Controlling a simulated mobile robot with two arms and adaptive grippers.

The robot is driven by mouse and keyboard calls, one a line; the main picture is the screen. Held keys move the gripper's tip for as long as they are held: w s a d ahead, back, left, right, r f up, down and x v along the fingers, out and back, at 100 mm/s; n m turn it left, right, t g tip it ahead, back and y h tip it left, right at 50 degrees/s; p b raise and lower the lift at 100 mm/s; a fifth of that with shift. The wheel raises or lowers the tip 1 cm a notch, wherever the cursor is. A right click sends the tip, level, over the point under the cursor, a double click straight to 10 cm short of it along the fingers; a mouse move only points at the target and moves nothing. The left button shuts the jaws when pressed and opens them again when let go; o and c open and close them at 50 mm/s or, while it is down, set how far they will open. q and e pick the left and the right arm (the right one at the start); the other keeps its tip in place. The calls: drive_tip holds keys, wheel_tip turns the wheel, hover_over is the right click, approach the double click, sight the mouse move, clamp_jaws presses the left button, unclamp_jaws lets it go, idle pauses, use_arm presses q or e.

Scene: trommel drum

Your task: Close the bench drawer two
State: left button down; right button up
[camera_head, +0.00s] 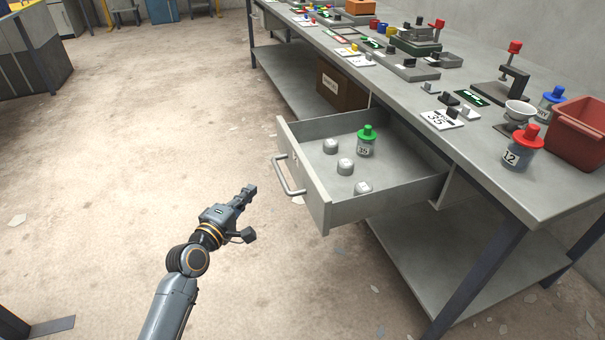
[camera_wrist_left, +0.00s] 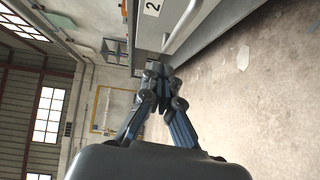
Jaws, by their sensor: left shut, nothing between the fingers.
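The grey bench drawer (camera_head: 318,208) is pulled well out from under the bench top. Inside it lie several pale round knobs (camera_head: 345,166) and a jar with a green lid (camera_head: 366,142). Its bar handle (camera_head: 289,178) is on the front face. My left gripper (camera_head: 250,190) is shut and empty, in front of the drawer and apart from the handle. In the left wrist view the shut fingers (camera_wrist_left: 158,70) point towards a grey front with a label "2" (camera_wrist_left: 152,7) and part of a bar handle (camera_wrist_left: 182,25). My right gripper is not in view.
The bench top (camera_head: 480,165) carries a red bin (camera_head: 580,135), a red-lidded jar (camera_head: 522,150), a white bowl (camera_head: 519,111) and several small parts. A brown box (camera_head: 340,88) stands on the lower shelf. The floor (camera_head: 150,130) left of the drawer is mostly clear.

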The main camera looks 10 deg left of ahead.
use_arm(q)
wheel_tip(320, 180, up, 3)
drive_tip(key=b, duration=0.2)
approach(293, 151)
drive_tip(key=a, duration=0.3)
drive_tip(key=shift+t+h, duration=0.3)
drive_tip(key=shift+h, duration=0.1)
drive_tip(key=shift+w+d+f+b, duration=0.1)
drive_tip(key=shift+w+d, duration=0.55)
drive_tip(key=shift+w, duration=0.3)
drive_tip(key=shift+w+d+f+b, duration=0.1)
drive_tip(key=shift+w+d, duration=0.55)
drive_tip(key=shift+w, duration=0.35)
drive_tip(key=shift+w+d+f+b, duration=0.1)
drive_tip(key=shift+w+d, duration=0.5)
drive_tip(key=shift+w, duration=0.35)
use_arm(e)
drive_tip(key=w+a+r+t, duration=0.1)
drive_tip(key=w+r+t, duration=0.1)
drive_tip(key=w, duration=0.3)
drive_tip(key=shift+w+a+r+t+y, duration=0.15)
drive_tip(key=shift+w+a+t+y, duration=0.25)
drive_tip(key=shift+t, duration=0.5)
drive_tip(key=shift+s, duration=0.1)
